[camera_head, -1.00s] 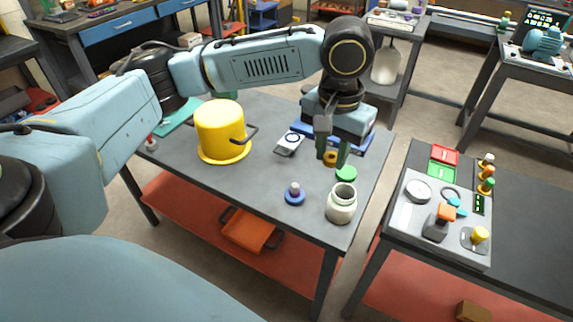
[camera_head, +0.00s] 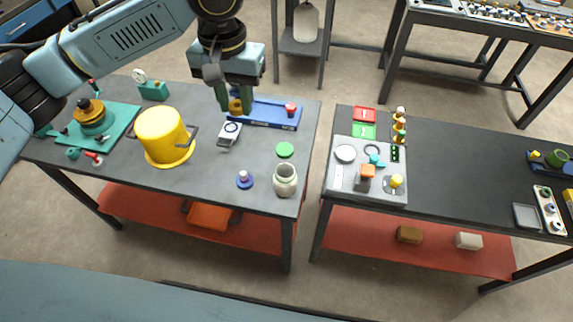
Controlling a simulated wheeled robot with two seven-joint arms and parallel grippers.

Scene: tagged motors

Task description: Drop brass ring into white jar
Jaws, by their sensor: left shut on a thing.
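The white jar (camera_head: 285,182) stands upright and open near the front right corner of the left table, its mouth facing up. My left gripper (camera_head: 236,105) points down, shut on the brass ring (camera_head: 236,104), whose yellowish face shows between the fingers. In the picture it is up and to the left of the jar, apart from it, raised in front of a blue tray. The exact height is hard to tell. A round green lid (camera_head: 285,149) lies flat just behind the jar. My right gripper is out of view.
A blue peg base (camera_head: 244,180) sits left of the jar. A yellow pot (camera_head: 163,136), a grey device (camera_head: 229,134) and the blue tray (camera_head: 275,114) share the table. A gap separates it from the right table, which holds a grey panel (camera_head: 345,185).

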